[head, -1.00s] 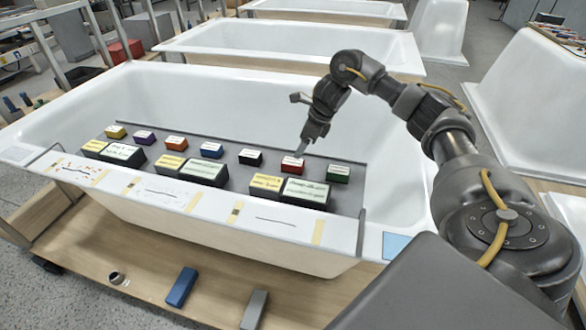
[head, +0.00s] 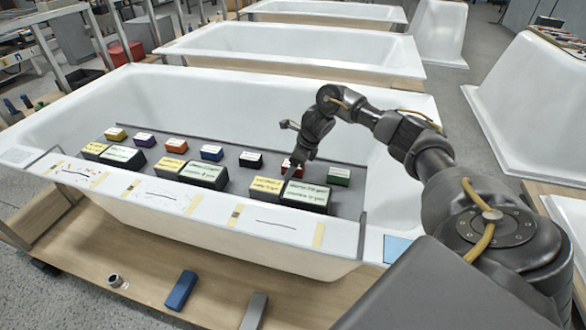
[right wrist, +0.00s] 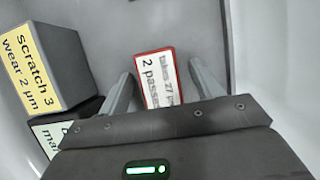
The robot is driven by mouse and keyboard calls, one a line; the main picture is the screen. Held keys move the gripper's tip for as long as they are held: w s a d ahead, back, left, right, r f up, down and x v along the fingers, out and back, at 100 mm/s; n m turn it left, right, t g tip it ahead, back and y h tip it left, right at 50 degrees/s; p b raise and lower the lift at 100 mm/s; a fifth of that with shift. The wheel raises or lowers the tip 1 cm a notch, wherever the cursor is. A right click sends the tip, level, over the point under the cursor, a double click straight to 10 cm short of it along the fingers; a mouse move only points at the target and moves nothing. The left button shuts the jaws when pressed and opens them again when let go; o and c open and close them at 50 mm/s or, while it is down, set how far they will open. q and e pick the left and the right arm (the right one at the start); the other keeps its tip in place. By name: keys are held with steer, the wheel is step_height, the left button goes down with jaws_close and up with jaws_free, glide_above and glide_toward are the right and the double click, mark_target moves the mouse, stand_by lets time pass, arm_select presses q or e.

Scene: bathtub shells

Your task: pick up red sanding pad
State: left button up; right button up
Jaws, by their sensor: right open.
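The red sanding pad (right wrist: 152,54) is a small block with a red edge and a white label reading "2 passes". In the right wrist view it lies between the two spread fingers of my right gripper (right wrist: 161,73). The fingers are on either side with gaps, so it is not clamped. In the head view the red pad (head: 286,166) sits on the grey board across the tub, partly hidden by my right gripper (head: 293,163), which comes down over it. My left gripper is out of view.
A block labelled "Scratch 3" (right wrist: 45,60) stands close left of the gripper in the wrist view. A green pad (head: 339,177) and a black pad (head: 251,160) flank the red one. Larger labelled blocks (head: 304,194) stand in front. The white tub rim (head: 400,110) surrounds the board.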

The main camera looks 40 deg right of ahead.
steer(key=c, duration=1.1)
steer(key=shift+o, duration=0.2)
steer(key=shift+r, duration=0.1)
